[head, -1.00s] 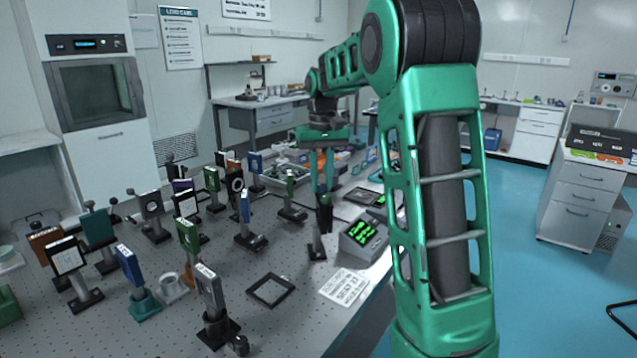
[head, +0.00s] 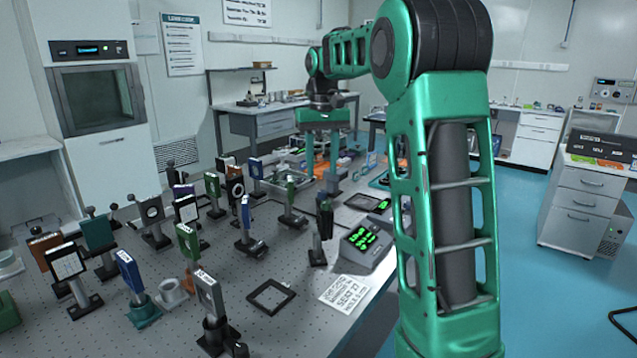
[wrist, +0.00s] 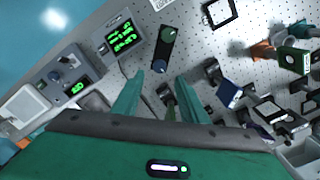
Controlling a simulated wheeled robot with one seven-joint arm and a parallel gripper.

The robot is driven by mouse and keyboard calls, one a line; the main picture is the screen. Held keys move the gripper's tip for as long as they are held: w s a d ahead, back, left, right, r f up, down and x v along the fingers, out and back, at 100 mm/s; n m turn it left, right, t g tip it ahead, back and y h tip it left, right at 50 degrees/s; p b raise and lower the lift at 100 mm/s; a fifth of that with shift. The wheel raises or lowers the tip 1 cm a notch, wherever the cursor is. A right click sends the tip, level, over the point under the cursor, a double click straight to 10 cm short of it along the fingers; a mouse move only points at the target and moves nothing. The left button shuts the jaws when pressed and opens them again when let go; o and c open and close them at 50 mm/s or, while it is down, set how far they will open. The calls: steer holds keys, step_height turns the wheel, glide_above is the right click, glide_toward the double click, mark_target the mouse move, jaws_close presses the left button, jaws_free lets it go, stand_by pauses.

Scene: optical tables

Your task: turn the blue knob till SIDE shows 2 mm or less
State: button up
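In the wrist view a dark mount (wrist: 165,48) has a green knob (wrist: 171,31) at one end and a blue knob (wrist: 159,66) at the other. My gripper (wrist: 159,80) is open, its two teal fingers spread with the blue knob just beyond the gap between their tips. Nothing is held. In the head view my gripper (head: 321,180) hangs above and behind the dark mount (head: 324,222), apart from it; the knob cannot be made out there. The readout box (head: 362,246) beside the mount shows green digits, also in the wrist view (wrist: 122,38), too small to read surely.
A grey device (wrist: 63,75) with another blue knob and a small green display stands left in the wrist view. A lettered card (head: 345,292) and an empty black frame (head: 270,297) lie on the perforated table. Several optic mounts crowd the table's left side.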

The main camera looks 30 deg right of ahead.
mark_target(321, 191)
steer(key=shift+r, duration=2.25)
steer(key=s+a+f+m, duration=0.1)
steer(key=s+f, duration=0.5)
steer(key=s, duration=0.6)
steer(key=s+a+f, duration=0.2)
steer(key=s+f, duration=0.5)
steer(key=s, duration=0.5)
steer(key=s+a+f+m, duration=0.1)
steer(key=s+a+f, duration=0.1)
steer(key=s+f, duration=0.5)
steer(key=s, duration=0.5)
steer(key=shift+s+a+m, duration=0.15)
steer(key=shift+a+m, duration=0.05)
steer(key=shift+m, duration=0.1)
steer(key=shift+w+f, duration=0.25)
steer(key=shift+w, duration=0.4)
